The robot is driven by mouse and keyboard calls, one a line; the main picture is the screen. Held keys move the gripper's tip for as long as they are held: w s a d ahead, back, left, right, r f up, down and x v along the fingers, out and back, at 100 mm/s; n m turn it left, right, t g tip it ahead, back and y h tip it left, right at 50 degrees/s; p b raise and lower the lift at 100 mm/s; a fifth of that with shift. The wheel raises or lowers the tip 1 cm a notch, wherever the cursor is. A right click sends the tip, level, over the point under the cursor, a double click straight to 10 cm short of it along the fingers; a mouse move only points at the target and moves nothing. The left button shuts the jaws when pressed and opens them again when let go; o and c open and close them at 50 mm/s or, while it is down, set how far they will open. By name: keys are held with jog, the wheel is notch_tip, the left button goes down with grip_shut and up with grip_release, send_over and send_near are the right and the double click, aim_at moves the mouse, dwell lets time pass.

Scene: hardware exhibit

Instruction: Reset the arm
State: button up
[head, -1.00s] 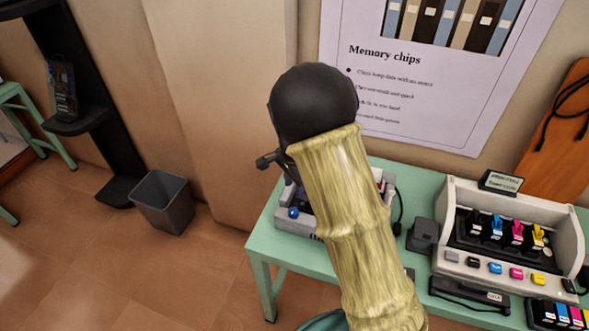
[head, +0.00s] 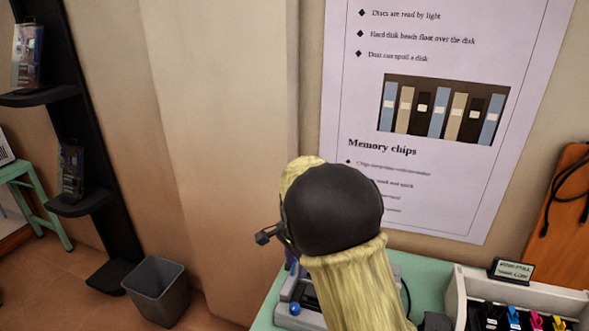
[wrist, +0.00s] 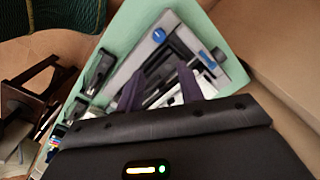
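My arm fills the lower middle of the head view, and its black joint hides my gripper there. In the wrist view my gripper (wrist: 160,88) shows two dark purple fingers standing apart, with nothing seen held between them. Beyond the fingers lies a grey device with a blue knob (wrist: 159,36), on a green table (wrist: 232,66). The gap between fingers and device is hard to judge. The head view shows part of the same grey device (head: 299,320) behind my arm, and the green table (head: 428,276).
A white-framed ink cartridge unit (head: 525,292) stands on the table at the right. A bin (head: 157,292) is on the floor at the left, near a black shelf stand (head: 85,203). A poster (head: 440,60) hangs on the wall behind. An orange board (head: 568,215) leans at the far right.

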jog(key=s+d+n+t, duration=0.2)
jog(key=s+d+n, duration=0.8)
jog(key=s+d, duration=0.4)
jog(key=s, duration=0.4)
jog(key=shift+s+d+r+n, duration=0.25)
jog(key=shift+d+r+n, duration=0.05)
jog(key=shift+r+n, duration=0.1)
dwell(0.7)
